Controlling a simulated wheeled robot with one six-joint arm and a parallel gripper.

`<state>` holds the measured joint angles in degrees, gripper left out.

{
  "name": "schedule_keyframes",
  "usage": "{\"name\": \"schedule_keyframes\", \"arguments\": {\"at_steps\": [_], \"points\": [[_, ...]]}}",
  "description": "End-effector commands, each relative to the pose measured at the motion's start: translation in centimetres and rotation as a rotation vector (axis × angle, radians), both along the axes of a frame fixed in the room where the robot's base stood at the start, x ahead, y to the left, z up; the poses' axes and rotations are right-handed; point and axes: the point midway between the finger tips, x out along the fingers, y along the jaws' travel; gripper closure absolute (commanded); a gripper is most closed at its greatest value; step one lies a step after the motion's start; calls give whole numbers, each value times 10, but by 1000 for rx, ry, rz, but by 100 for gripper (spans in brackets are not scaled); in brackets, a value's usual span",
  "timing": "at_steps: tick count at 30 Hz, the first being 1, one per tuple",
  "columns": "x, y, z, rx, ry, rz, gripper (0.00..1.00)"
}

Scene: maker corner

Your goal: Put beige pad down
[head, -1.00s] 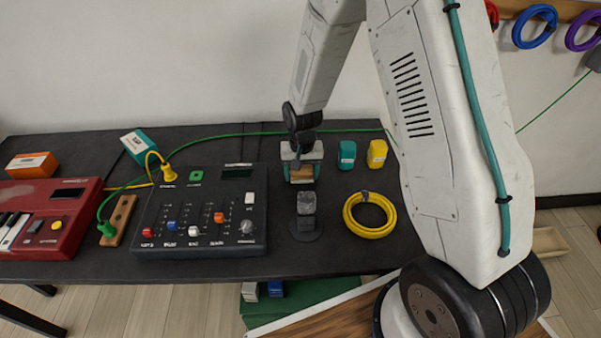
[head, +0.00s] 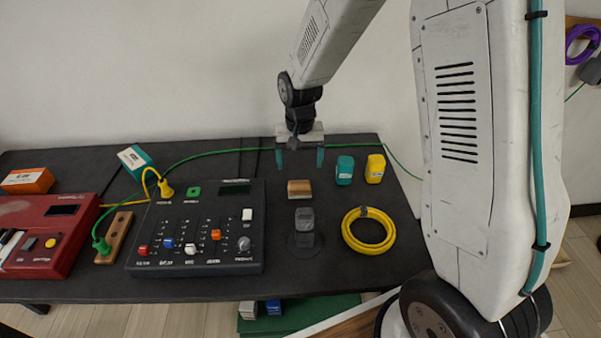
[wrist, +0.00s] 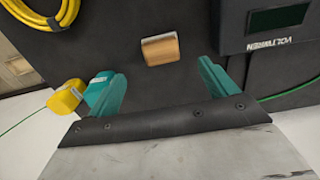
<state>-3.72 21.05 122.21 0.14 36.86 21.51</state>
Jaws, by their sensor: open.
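The beige pad (head: 299,189) is a small tan block lying on the black table, right of the black mixer and behind a small grey device on a round base. In the wrist view the pad (wrist: 160,49) lies on the table beyond the fingertips, clear of both. My gripper (head: 300,165) is open and empty, with teal fingers apart, above and behind the pad. In the wrist view my gripper's fingers (wrist: 160,78) stand wide apart with nothing between them.
A teal block (head: 344,171) and a yellow block (head: 375,169) stand right of the pad. A yellow cable coil (head: 368,231) lies front right. The mixer (head: 200,228) is at left. A green cable (head: 225,146) runs along the table's back.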

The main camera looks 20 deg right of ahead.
Motion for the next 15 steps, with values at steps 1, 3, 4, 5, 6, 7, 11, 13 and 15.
{"name": "schedule_keyframes", "arguments": {"at_steps": [1,3,4,5,6,7,11,13,15], "points": [[0,0,5,0,-3,-1,15],[0,-1,9,0,-2,-1,15],[0,-1,10,1,-1,-2,15],[0,-1,11,0,-1,-2,15],[0,-1,11,0,0,-2,15],[0,-1,12,0,-1,-2,15],[-7,-3,30,1,-11,10,15],[-19,-5,51,1,-20,24,15],[-36,-8,77,1,-31,46,15]]}}
